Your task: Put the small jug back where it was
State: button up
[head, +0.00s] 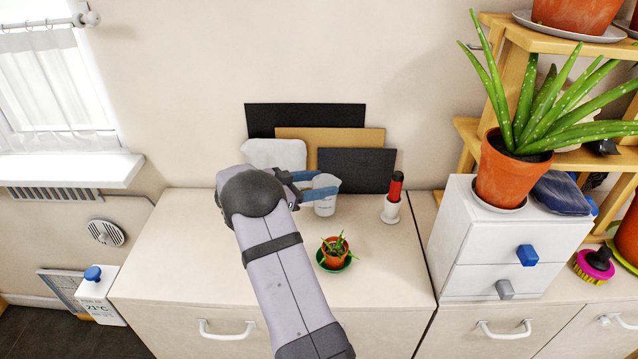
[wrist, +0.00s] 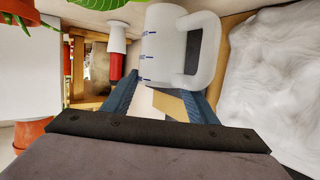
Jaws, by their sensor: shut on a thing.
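The small jug (head: 325,205) is white and translucent with blue measuring marks. It is near the back of the cabinet top (head: 200,260) in the head view and looks upright. I cannot tell whether its base touches the surface. My gripper (head: 322,184) reaches it from the left, with its blue fingers shut on the jug. The wrist view shows the jug (wrist: 163,45) between the fingers, with its white handle (wrist: 205,50) on the right.
A small potted plant (head: 336,252) on a green saucer stands in front of the jug. A red-and-white bottle (head: 393,198) stands to its right. Dark and tan boards (head: 357,170) and a white crumpled bag (head: 275,154) are behind. The cabinet's front left is clear.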

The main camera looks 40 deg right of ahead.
jog(key=shift+f, duration=0.5)
jog(key=shift+s+f+b, duration=0.1)
jog(key=shift+f+b, duration=0.55)
jog(key=shift+f, duration=0.35)
jog(key=o, duration=1.4)
jog(key=shift+o, duration=1.2)
jog(key=shift+s+a+f, duration=0.1)
jog(key=shift+a, duration=0.1)
jog(key=b+v, duration=0.2)
jog(key=v, duration=0.5)
jog(key=shift+r, duration=0.45)
